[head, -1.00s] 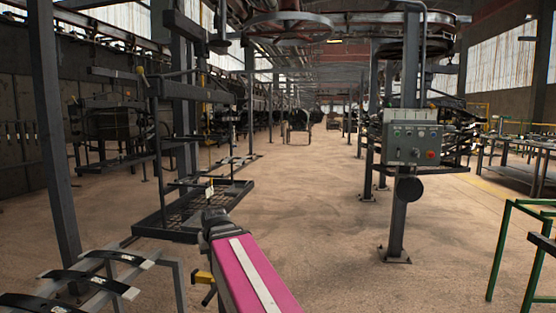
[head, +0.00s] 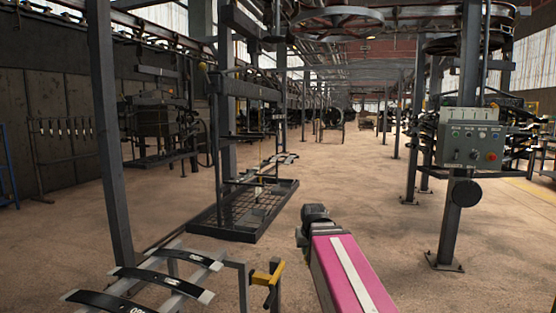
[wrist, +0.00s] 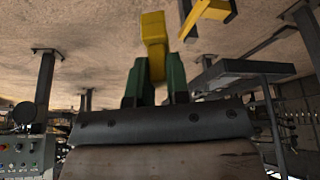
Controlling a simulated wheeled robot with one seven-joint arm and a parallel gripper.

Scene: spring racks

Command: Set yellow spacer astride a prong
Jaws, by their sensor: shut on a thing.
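The yellow spacer (wrist: 154,45) is a small block in the wrist view, held between the two dark green fingers of my gripper (wrist: 154,82). It sticks out beyond the fingertips and touches nothing else that I can see. In the head view my pink arm reaches forward at the lower middle; the gripper and held spacer do not show there. A second yellow piece with a dark part (head: 268,272) is at the right end of the grey rack (head: 172,262). A similar yellow piece (wrist: 208,12) shows at the top of the wrist view. No prong is clear to me.
Several dark curved springs (head: 165,278) lie across the rack at lower left. A dark mesh tray stand (head: 245,210) is beyond it. A post with a grey control box (head: 470,140) stands at right. The floor between is open.

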